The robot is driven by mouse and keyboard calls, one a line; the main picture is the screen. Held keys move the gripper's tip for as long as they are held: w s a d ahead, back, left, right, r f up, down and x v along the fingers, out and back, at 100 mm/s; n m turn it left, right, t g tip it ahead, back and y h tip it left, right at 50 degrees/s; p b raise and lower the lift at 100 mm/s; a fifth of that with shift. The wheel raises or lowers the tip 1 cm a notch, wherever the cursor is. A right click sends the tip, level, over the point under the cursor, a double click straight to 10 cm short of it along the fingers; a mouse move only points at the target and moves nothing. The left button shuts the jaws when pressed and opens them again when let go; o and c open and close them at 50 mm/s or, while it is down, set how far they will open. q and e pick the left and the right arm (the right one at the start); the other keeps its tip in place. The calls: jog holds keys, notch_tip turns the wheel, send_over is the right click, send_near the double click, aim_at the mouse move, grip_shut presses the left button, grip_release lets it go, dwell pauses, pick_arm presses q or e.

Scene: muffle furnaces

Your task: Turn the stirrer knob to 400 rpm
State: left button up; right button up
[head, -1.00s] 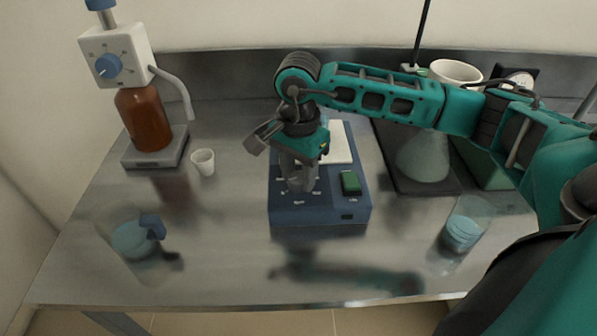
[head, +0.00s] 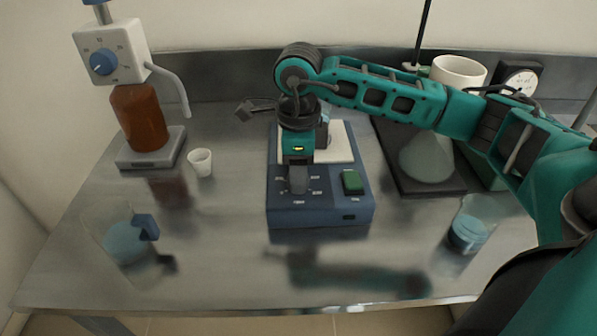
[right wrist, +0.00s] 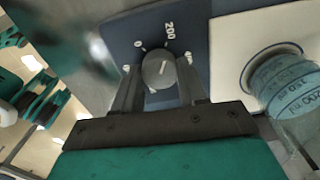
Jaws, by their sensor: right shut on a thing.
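The stirrer (head: 320,213) is a blue box with a white top plate (head: 342,142), standing mid-bench. Its grey round knob (right wrist: 158,70) shows in the right wrist view, with a white pointer line and printed marks; "0" and "200" are readable, others partly hidden. The pointer slants up and slightly right, roughly towards the 200 side. My right gripper (head: 297,188) points down at the stirrer's front panel. In the right wrist view its fingers (right wrist: 159,88) are shut on the knob, one each side. My left gripper is not in view.
A graduated beaker (right wrist: 288,85) stands on the top plate, close to my right gripper. A green switch (head: 352,182) sits right of the knob. A small white cup (head: 200,163) and a blue-liquid beaker (head: 127,243) stand left, another beaker (head: 468,235) right. The front bench is clear.

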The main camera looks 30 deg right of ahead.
jog(key=m, duration=0.5)
jog(key=shift+m, duration=0.3)
jog(key=m, duration=0.3)
jog(key=shift+b, duration=0.3)
jog(key=shift+m, duration=1.6)
jog(key=o, duration=1.1)
jog(key=shift+c, duration=0.2)
jog(key=shift+r, duration=0.1)
